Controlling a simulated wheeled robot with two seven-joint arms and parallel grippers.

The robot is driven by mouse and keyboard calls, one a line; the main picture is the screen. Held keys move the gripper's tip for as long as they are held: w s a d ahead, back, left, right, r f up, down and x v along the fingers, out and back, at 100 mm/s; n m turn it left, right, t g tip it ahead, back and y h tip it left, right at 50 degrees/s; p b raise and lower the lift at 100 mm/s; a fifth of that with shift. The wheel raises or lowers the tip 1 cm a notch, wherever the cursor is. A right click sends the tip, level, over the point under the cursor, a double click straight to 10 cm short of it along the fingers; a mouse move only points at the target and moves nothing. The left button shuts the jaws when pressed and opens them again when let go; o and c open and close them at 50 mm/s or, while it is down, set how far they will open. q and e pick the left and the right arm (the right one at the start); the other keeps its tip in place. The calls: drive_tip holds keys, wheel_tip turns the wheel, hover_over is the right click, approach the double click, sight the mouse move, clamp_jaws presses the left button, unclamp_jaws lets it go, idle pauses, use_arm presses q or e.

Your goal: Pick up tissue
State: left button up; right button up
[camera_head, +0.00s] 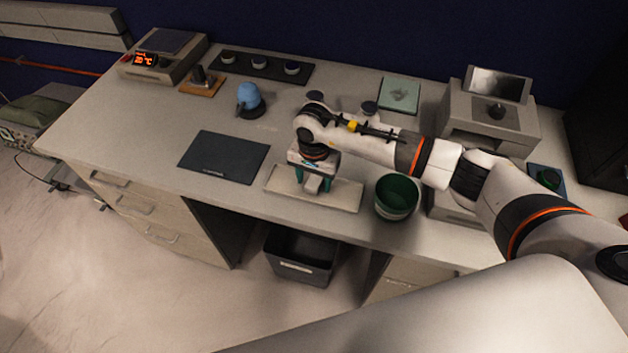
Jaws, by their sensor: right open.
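My right gripper (311,190) points down over a flat pale tray (345,195) near the front edge of the desk. Its green fingers are open, one on each side of a small pale piece (313,183) that looks like the tissue. I cannot tell whether the fingers touch it. The gripper body and wrist hide part of the tray and of what lies behind. My left gripper is not in view.
A dark green cup (397,197) stands right of the tray, close to my forearm. A dark mat (223,157) lies to the left, with a blue-topped object (249,98) behind it. A grey machine (490,122) stands at the right. A dark bin (300,255) is below the desk.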

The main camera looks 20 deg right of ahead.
sight(314, 182)
drive_tip(key=shift+c, duration=0.7)
drive_tip(key=c, duration=0.9)
drive_tip(key=shift+r, duration=0.15)
drive_tip(key=shift+r+b, duration=0.3)
drive_tip(key=shift+r, duration=0.05)
wheel_tip(314, 182, up, 9)
drive_tip(key=b, duration=0.3)
